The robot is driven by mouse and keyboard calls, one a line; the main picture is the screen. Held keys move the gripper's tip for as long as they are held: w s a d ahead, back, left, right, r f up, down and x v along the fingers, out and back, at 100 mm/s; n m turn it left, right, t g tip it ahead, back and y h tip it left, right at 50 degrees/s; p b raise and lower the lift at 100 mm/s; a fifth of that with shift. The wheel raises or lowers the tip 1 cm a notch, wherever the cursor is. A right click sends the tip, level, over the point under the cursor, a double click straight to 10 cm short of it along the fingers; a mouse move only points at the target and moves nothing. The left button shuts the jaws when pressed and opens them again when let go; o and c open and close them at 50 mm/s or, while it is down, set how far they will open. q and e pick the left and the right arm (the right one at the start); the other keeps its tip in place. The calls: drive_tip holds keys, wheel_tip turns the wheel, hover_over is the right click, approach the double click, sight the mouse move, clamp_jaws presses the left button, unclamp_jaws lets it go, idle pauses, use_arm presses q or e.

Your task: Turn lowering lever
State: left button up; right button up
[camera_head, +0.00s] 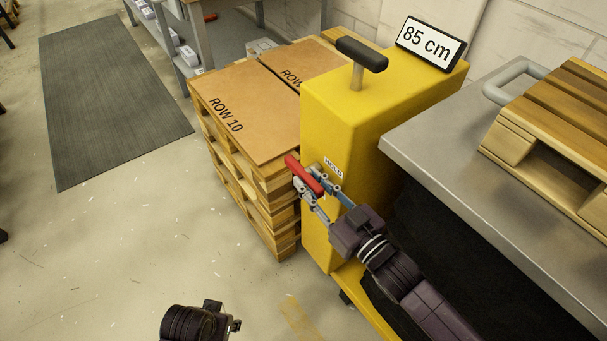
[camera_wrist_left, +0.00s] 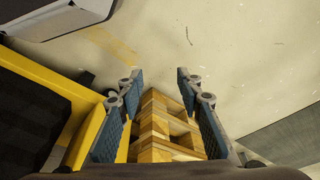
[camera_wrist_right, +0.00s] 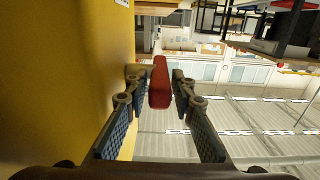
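A red lever (camera_head: 304,174) sticks out from the front of the yellow lift column (camera_head: 352,108), beside a small label reading HOLD (camera_head: 333,168). My right gripper (camera_head: 314,184) is at the lever, its fingers on either side of it. My left gripper (camera_wrist_left: 156,80) is open and empty in the left wrist view; in the head view only part of the left wrist (camera_head: 196,322) shows at the bottom.
A sign reading 85 cm (camera_head: 430,43) and a black T-handle (camera_head: 361,54) are on top of the column. Stacked pallets with ROW 10 boards (camera_head: 244,112) stand left of it. A steel table (camera_head: 450,155) with a pallet (camera_head: 550,125) is right.

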use_arm(q)
drive_tip(key=shift+r, duration=0.65)
use_arm(e)
drive_tip(key=shift+x, duration=1.45)
clamp_jaws()
use_arm(q)
drive_tip(key=shift+f, duration=0.1)
